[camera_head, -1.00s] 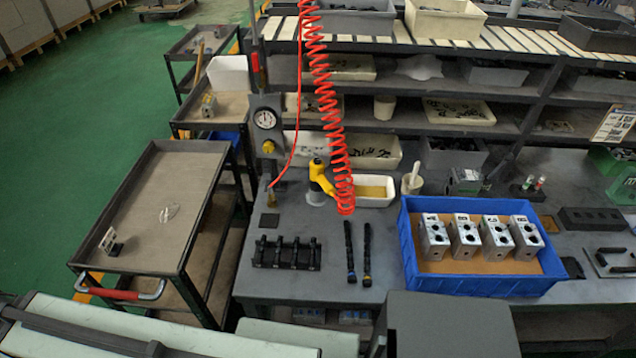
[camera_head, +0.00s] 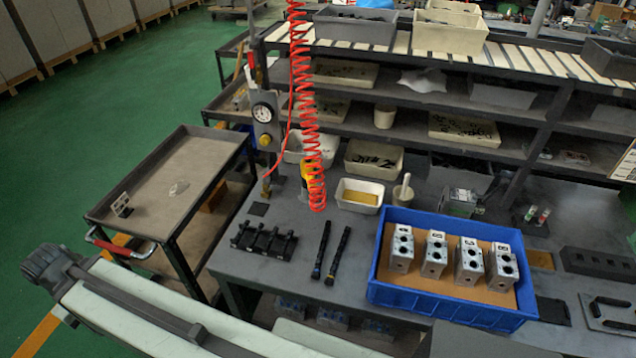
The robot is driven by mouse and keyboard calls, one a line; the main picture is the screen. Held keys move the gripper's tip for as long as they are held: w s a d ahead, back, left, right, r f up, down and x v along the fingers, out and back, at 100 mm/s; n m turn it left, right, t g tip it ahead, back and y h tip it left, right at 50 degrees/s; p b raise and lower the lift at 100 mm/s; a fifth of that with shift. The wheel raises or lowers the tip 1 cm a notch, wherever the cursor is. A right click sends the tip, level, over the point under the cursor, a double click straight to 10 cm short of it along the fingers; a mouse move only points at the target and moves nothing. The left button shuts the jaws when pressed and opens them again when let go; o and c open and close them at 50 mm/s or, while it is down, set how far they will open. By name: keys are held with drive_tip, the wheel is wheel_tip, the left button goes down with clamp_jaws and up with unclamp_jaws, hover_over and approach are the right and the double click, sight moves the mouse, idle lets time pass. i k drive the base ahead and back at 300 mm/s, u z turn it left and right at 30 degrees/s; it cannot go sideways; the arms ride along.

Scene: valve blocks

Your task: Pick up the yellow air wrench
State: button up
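The yellow air wrench (camera_head: 307,166) hangs or stands upright at the back left of the grey workbench. The red coiled hose (camera_head: 302,105) comes down in front of it and hides much of it. Its lower end is hard to make out, so I cannot tell whether it rests on the bench or in a holder. My gripper does not show in this view.
A blue tray (camera_head: 375,281) with several metal valve blocks (camera_head: 437,252) stands on the bench (camera_head: 300,230). Two black tools (camera_head: 338,255) and a black rack (camera_head: 264,241) lie near the front edge. A gauge post (camera_head: 265,120) stands left of the wrench. A cart (camera_head: 160,180) stands left.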

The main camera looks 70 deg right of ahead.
sight(304, 178)
drive_tip(key=z, duration=0.15)
drive_tip(key=i, duration=0.9)
drive_tip(key=u, duration=0.05)
